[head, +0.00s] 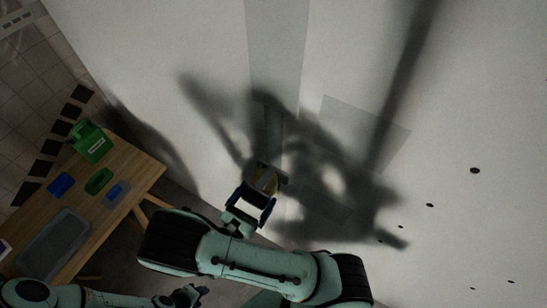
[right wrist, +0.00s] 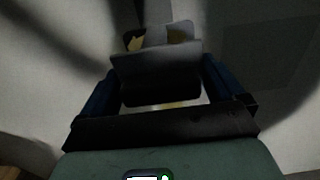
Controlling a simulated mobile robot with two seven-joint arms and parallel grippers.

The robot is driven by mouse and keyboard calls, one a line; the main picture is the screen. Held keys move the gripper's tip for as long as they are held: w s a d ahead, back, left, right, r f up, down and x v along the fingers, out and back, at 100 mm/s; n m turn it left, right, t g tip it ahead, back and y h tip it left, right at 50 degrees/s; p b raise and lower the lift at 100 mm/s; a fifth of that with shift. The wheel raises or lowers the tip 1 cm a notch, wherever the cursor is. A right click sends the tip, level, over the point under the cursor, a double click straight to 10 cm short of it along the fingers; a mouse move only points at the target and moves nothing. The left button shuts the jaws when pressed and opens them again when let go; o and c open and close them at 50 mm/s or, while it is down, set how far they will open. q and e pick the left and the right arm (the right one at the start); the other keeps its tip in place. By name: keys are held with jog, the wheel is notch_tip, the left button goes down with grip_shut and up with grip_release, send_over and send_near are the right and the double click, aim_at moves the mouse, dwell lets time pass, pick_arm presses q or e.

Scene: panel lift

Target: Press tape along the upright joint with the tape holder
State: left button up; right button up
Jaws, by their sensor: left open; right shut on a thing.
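The tape holder (head: 267,180), dark with a yellow-brown part, is held in my right gripper (head: 255,203) close to the white wall panel (head: 450,90). In the right wrist view the holder (right wrist: 155,65) shows as a grey plate with yellow bits, between the blue fingers of the right gripper (right wrist: 160,100). Whether it touches the wall I cannot tell. A pale grey upright band (head: 277,45) runs down the wall above the holder, along the joint line. Shadow covers its lower part. My left gripper (head: 188,296) is open and empty, low in the head view.
A wooden table (head: 145,172) stands at the left with a green jug (head: 90,142), a blue item (head: 60,184), a green item (head: 99,181), a light blue item (head: 117,193) and a grey tray (head: 52,247). Faint grey patches and several dark spots mark the wall.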

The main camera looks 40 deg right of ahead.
notch_tip(320, 180, up, 4)
jog(key=shift+w+f+p, duration=0.1)
jog(key=shift+f+p, duration=0.05)
jog(key=shift+p, duration=0.5)
jog(key=shift+r, duration=0.7)
jog(key=shift+s+r, duration=0.25)
jog(key=shift+r, duration=12.55)
jog(key=shift+w+f+b, duration=0.1)
jog(key=shift+f+b, duration=4.2)
jog(key=shift+f, duration=7.85)
jog(key=shift+f+b, duration=1.45)
jog(key=shift+f, duration=1.5)
pick_arm(q)
jog(key=s+f+b, duration=0.3)
jog(key=s+f, duration=0.1)
jog(key=f, duration=0.5)
jog(key=s+f+g+b, duration=0.1)
jog(key=s+f+b, duration=0.2)
jog(key=f, duration=0.6)
jog(key=shift+s+f, duration=0.35)
jog(key=shift+s, duration=0.4)
pick_arm(e)
notch_tip(320, 180, down, 12)
